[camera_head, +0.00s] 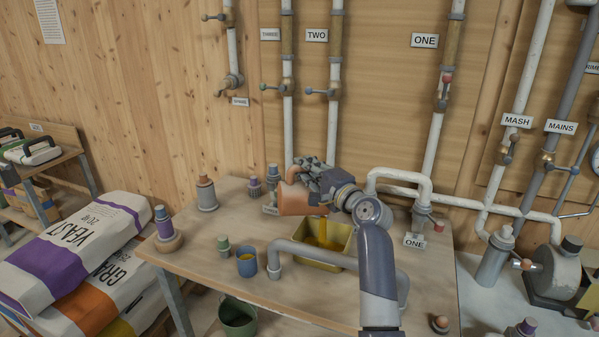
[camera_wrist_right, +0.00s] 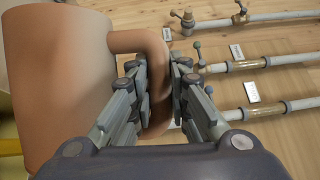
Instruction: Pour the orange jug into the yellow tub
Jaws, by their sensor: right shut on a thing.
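The orange jug (camera_head: 294,199) is tilted over the yellow tub (camera_head: 340,236) on the table. An orange-yellow stream (camera_head: 323,228) runs from the jug down into the tub, and orange-yellow stuff shows inside the tub. My right gripper (camera_head: 316,170) is shut on the jug's handle, above the tub. In the right wrist view, the fingers of the right gripper (camera_wrist_right: 163,92) close around the handle (camera_wrist_right: 158,75), with the orange jug body (camera_wrist_right: 60,80) at the left. My left gripper is not in view.
A grey pipe loop (camera_head: 335,250) stands in front of the tub. White pipes with valves run behind. A green bucket (camera_head: 238,318) is below the front edge.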

